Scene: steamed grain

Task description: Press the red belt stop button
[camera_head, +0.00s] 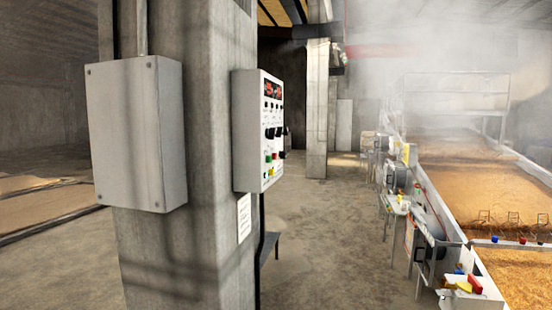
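A light grey control panel (258,131) is mounted on the right side of a concrete pillar, seen at a steep angle. Its face has red displays, black knobs and several small coloured buttons. A red button (275,156) sits low on the face, close to a green one (268,158) and a yellow one (270,172). I cannot read any labels, so I cannot tell whether this red button is the belt stop. Neither of my grippers is in view.
The concrete pillar (228,230) stands close in front, with a grey box (137,134) on it. Bare floor (325,235) lies open right of the pillar. A long grain bed (470,175) with machinery along its side runs down the right, under steam.

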